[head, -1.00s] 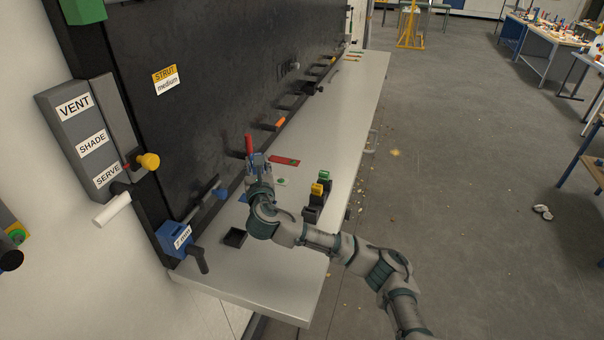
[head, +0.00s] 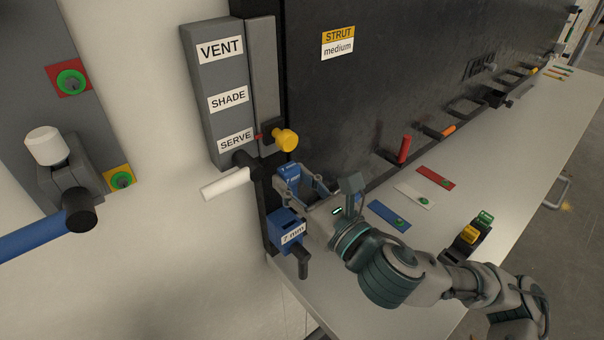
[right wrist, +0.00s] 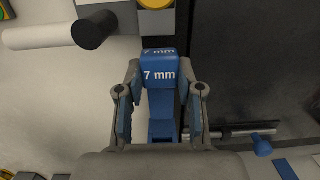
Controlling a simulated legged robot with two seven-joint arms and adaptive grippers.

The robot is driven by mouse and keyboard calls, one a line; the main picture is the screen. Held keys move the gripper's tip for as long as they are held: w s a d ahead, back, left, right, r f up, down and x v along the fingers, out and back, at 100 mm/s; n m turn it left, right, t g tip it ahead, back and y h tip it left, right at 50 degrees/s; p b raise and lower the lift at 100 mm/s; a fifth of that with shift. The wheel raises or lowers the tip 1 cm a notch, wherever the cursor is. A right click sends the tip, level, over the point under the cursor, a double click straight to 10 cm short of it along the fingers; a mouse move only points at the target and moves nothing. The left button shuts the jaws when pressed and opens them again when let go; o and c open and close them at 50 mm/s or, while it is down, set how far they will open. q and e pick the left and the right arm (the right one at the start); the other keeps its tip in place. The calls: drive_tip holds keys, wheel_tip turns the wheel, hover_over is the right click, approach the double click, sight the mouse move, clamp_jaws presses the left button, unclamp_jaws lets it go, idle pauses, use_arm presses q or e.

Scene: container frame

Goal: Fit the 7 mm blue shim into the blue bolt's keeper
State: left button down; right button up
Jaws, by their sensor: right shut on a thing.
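The blue shim (right wrist: 160,73), marked "7 mm", is between the fingertips of my right gripper (head: 302,180); it also shows in the head view (head: 288,170). The right gripper (right wrist: 160,92) is shut on it. The blue keeper (head: 284,222), with a "7 mm" label and a dark handle, is at the left end of the bench against the black panel. In the head view the shim is above the keeper. A blue part below the shim in the wrist view seems to be the keeper (right wrist: 160,132). The blue bolt's knob (right wrist: 261,145) is to the right. My left gripper is out of view.
A white lever (head: 228,184) and a yellow knob (head: 286,140) stick out close to the gripper. Blue (head: 388,215), white (head: 414,195) and red (head: 436,178) plates lie on the bench. A rack with yellow (head: 468,234) and green (head: 485,219) blocks stands near the front edge.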

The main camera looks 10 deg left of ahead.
drive_tip(key=shift+w+a+f, duration=0.1)
drive_tip(key=shift+w+f, duration=0.05)
drive_tip(key=shift+w, duration=0.15)
drive_tip(key=shift+a+f+b, duration=0.3)
drive_tip(key=shift+f, duration=0.3)
drive_tip(key=shift+s+a+f+b, duration=0.15)
drive_tip(key=shift+f+b, duration=0.4)
drive_tip(key=shift+f, duration=0.25)
use_arm(q)
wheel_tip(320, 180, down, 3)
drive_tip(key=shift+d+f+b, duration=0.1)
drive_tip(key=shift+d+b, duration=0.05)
drive_tip(key=shift+b, duration=0.6)
use_arm(e)
drive_tip(key=shift+d+f, duration=0.25)
drive_tip(key=shift+f, duration=0.35)
drive_tip(key=shift+d+f, duration=0.2)
drive_tip(key=shift+f, duration=0.35)
drive_tip(key=shift+a, duration=0.3)
use_arm(q)
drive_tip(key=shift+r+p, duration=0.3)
drive_tip(key=shift+p, duration=0.05)
use_arm(e)
drive_tip(key=shift+d, duration=0.2)
